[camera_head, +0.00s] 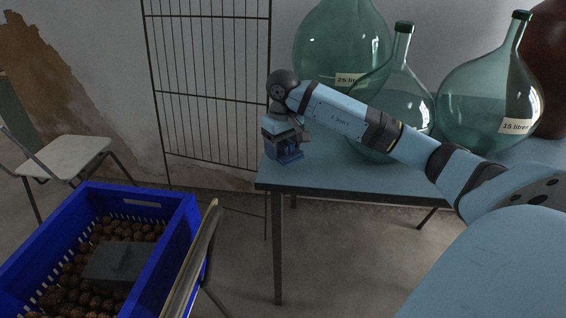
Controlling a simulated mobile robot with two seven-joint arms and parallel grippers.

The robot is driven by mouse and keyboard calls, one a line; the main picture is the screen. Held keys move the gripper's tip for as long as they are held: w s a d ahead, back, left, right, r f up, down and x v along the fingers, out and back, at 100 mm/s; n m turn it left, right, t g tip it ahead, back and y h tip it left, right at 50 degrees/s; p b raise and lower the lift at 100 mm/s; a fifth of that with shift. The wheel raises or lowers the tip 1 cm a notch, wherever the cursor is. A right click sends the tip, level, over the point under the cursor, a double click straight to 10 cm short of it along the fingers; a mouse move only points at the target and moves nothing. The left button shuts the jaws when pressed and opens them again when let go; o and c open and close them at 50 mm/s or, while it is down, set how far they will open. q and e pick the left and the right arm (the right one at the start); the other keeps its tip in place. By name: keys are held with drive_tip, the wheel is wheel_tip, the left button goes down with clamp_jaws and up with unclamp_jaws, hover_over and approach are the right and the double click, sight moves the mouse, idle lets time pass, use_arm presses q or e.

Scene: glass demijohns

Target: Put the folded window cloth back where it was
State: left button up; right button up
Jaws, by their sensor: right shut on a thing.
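My right gripper (284,143) is at the left end of the blue-grey table, pointing down. It is shut on a small dark blue folded thing (289,156), which looks like the folded window cloth. The cloth is at the table's left corner, partly hidden by the gripper. I cannot tell whether it touches the tabletop. My left gripper is not in view.
Green glass demijohns (340,45) stand on the table (330,178), close to my right arm. A blue crate (180,225) of brown round things holds a grey block (115,262). A wire rack (210,90) leans behind. A chair (68,158) stands at left.

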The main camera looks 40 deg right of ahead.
sight(283, 168)
wheel_tip(283, 168, down, 4)
drive_tip(key=shift+r+b, duration=0.2)
drive_tip(key=shift+b, duration=0.3)
drive_tip(key=shift+f, duration=0.3)
drive_tip(key=shift+f, duration=0.15)
drive_tip(key=o, duration=0.9)
